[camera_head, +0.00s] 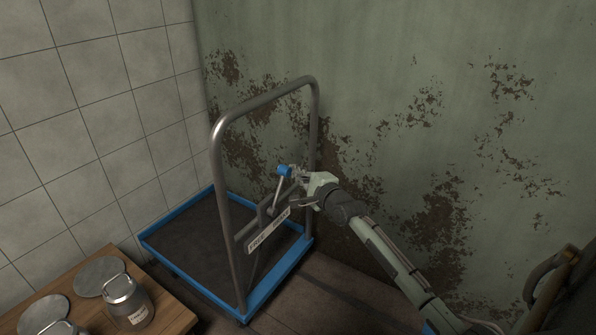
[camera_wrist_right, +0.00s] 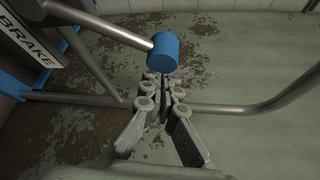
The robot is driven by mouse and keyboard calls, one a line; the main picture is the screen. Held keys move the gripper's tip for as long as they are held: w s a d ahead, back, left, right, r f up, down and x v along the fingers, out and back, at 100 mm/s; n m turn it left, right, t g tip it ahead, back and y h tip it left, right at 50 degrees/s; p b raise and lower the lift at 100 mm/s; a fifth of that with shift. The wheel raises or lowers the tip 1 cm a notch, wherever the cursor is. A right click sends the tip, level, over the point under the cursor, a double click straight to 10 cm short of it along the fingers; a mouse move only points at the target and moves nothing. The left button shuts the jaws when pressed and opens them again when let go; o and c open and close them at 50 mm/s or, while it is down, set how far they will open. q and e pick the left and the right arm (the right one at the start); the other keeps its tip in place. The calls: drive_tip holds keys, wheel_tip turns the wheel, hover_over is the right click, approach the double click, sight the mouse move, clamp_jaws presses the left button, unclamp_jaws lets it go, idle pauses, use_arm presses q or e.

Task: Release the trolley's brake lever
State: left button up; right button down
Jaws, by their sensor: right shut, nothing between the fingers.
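The blue-and-grey trolley (camera_head: 219,190) stands by the green wall with its tubular handle upright. Its brake lever is a metal rod with a blue knob (camera_head: 284,170), tilted slightly right above a white label plate (camera_head: 268,232) marked at both ends. In the right wrist view the blue knob (camera_wrist_right: 163,52) is just beyond the fingertips, and the plate (camera_wrist_right: 28,45) reads BRAKE. My right gripper (camera_head: 301,177) is shut and empty, close beside the knob on its right. Whether it touches the knob I cannot tell. My left gripper is not in view.
A wooden table (camera_head: 160,318) at lower left holds a metal milk can (camera_head: 128,300) and round lids (camera_head: 98,276). The handle's tubes stand on both sides of the lever. The trolley's deck (camera_head: 190,235) is empty. A brownish curved object (camera_head: 545,275) is at lower right.

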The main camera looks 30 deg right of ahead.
drive_tip(key=shift+a, duration=0.1)
drive_tip(key=a+r+n+t, duration=0.1)
drive_tip(key=a, duration=0.1)
drive_tip(key=s+a+n+t, duration=0.1)
drive_tip(key=n, duration=0.1)
drive_tip(key=s+a+r+n+b, duration=0.1)
drive_tip(key=a+n, duration=0.1)
drive_tip(key=shift+s+a+r+t, duration=0.2)
drive_tip(key=shift+a+r+t, duration=0.1)
drive_tip(key=shift+t, duration=0.1)
use_arm(q)
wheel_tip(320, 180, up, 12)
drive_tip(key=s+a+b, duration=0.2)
drive_tip(key=b, duration=0.2)
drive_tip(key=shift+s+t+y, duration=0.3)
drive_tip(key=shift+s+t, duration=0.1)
use_arm(e)
drive_tip(key=s+a+f+n+t+y, duration=0.1)
drive_tip(key=s+a+n+t+y, duration=0.1)
drive_tip(key=a+n, duration=0.5)
drive_tip(key=shift+s+a+n+t+y, duration=0.15)
drive_tip(key=shift+s+n+t+y, duration=0.35)
drive_tip(key=shift+n, duration=0.5)
drive_tip(key=shift+f, duration=0.1)
